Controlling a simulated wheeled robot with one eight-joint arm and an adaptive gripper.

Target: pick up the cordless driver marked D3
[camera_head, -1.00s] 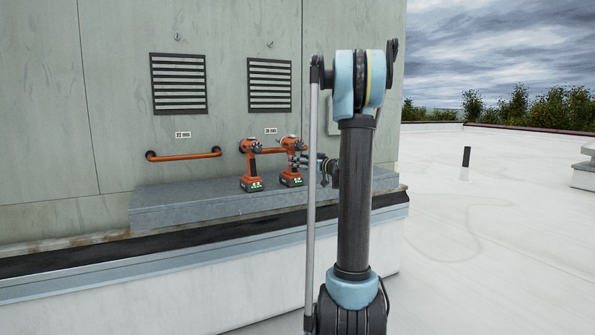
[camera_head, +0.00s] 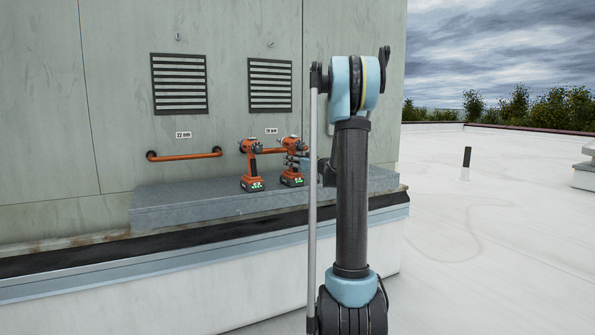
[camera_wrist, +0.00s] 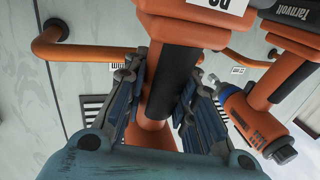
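Two orange and black cordless drivers stand upright on the grey ledge (camera_head: 205,203). The right driver (camera_head: 291,179) has my gripper (camera_head: 300,161) at its handle. In the wrist view its handle (camera_wrist: 172,85) runs between the two fingers of my gripper (camera_wrist: 163,78), which look spread beside it. A white label on its base at the top edge is upside down and partly cut off; it looks like D3. The left driver (camera_head: 251,180) stands a little apart; in the wrist view it is the driver at the right (camera_wrist: 260,115). Its marking is not readable.
An orange rail (camera_head: 184,156) is fixed to the wall under a 22 mm label. Another orange rail (camera_head: 272,151) runs behind the drivers. Two louvred vents (camera_head: 179,84) (camera_head: 270,85) sit above. The ledge left of the drivers is clear.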

